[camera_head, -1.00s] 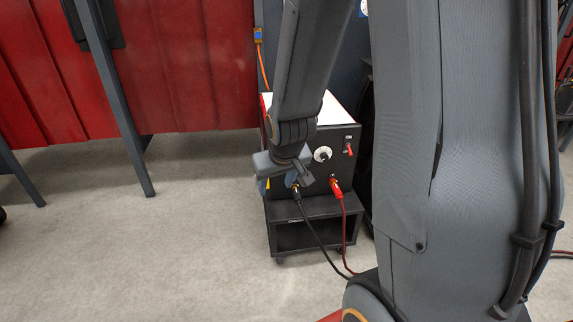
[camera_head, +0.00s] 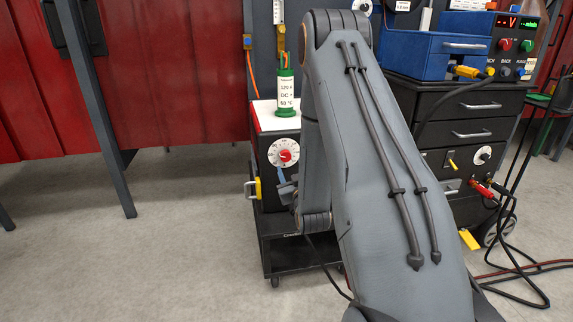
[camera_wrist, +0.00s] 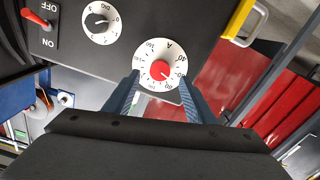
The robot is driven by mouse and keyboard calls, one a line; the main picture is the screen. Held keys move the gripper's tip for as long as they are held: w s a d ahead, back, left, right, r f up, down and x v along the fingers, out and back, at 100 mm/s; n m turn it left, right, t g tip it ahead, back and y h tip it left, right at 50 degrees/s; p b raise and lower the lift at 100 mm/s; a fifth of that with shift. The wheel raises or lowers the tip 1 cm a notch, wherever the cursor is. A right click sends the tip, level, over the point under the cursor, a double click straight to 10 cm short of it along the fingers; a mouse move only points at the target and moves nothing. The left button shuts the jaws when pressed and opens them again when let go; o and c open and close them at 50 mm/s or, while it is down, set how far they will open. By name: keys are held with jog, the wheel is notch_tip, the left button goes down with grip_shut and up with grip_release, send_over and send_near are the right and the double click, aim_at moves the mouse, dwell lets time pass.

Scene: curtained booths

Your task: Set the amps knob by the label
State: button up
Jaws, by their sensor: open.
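The amps knob (camera_wrist: 160,68) has a red centre on a white dial marked "A" with numbers around its edge. Its exact setting is too small to read. In the head view the knob (camera_head: 284,152) is on the front of the black machine (camera_head: 268,190). A label (camera_head: 288,93) on a green-topped cylinder (camera_head: 285,62) standing on the machine reads about "120 A, DC+". My gripper (camera_wrist: 158,90) is open, with one finger on each side of the lower dial in the wrist view. I cannot tell whether the fingers touch it. The head view shows my gripper (camera_head: 283,178) just below the knob.
A second white dial (camera_wrist: 100,25) with a black knob and a red ON/OFF switch (camera_wrist: 42,18) sit on the same panel. A yellow handle (camera_head: 257,188) sticks out at the machine's left side. A black drawer cabinet (camera_head: 460,110) stands to the right. The left floor is clear.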

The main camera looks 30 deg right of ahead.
aim_at(286, 158)
jog(key=x, duration=0.6)
jog(key=shift+w+b, duration=0.35)
jog(key=shift+c, duration=0.4)
jog(key=c, duration=1)
jog(key=shift+o, duration=0.2)
